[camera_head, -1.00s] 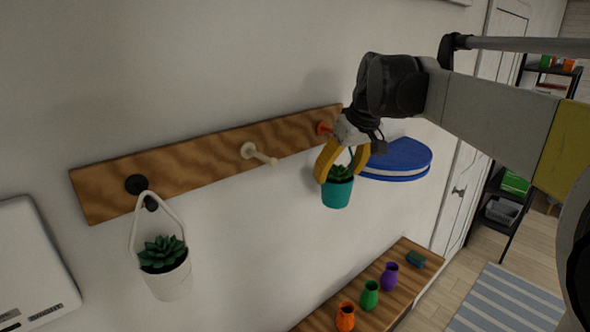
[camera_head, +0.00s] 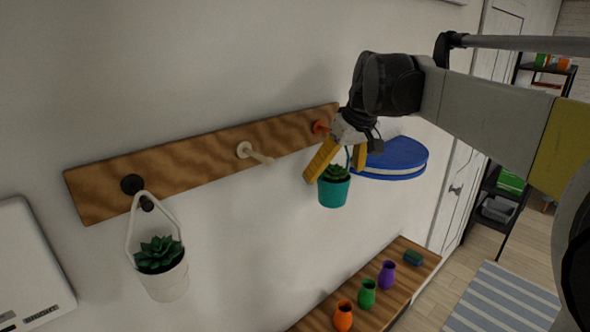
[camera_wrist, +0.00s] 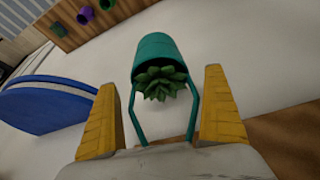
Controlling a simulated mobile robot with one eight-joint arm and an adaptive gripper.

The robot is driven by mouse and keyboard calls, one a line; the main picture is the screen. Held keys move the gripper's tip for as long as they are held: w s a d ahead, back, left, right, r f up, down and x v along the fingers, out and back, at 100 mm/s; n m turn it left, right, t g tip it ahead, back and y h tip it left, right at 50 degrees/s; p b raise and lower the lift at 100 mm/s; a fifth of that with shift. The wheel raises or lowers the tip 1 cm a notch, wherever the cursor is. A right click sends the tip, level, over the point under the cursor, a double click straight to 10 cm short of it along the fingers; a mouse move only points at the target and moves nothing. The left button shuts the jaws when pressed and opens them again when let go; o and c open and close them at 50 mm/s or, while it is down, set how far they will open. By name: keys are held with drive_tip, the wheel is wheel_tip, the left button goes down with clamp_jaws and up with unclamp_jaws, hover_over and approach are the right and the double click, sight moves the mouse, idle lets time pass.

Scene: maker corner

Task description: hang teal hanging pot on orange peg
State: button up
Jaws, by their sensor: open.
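The teal hanging pot (camera_head: 333,193) with a green succulent hangs upright below my gripper (camera_head: 334,168), under the right end of the wooden rail. In the wrist view the teal pot (camera_wrist: 163,55) and its handle lie between the yellow fingers of my gripper (camera_wrist: 160,110). The fingers are spread wide and stand clear of the handle on both sides. The orange peg (camera_head: 320,127) sticks out near the rail's right end, just left of my wrist. The top of the handle is hidden, so I cannot see its contact with the peg.
The wooden rail (camera_head: 205,156) also carries a cream peg (camera_head: 246,150) and a black peg (camera_head: 133,185) with a white hanging pot (camera_head: 163,277). A blue rounded shelf (camera_head: 395,158) is close to the right. Several small vases stand on a bench (camera_head: 318,318) below.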

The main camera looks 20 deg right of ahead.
drive_tip(key=a+v, duration=0.1)
drive_tip(key=v, duration=1.1)
drive_tip(key=s+a+f+b, duration=0.4)
drive_tip(key=f+b, duration=0.6)
drive_tip(key=f, duration=0.9)
drive_tip(key=s+a+f+t+b, duration=0.1)
drive_tip(key=s+a+f+b, duration=0.4)
drive_tip(key=f+b, duration=0.6)
drive_tip(key=s+a+f+m+t+b, duration=0.1)
drive_tip(key=s+a+f+b, duration=0.4)
drive_tip(key=f, duration=2.3)
drive_tip(key=s+b, duration=0.1)
drive_tip(key=b, duration=0.5)
drive_tip(key=shift+s+f+h, duration=0.25)
drive_tip(key=shift+f+h, duration=0.05)
drive_tip(key=shift+f, duration=0.1)
drive_tip(key=shift+a, duration=0.1)
drive_tip(key=shift+a, duration=0.1)
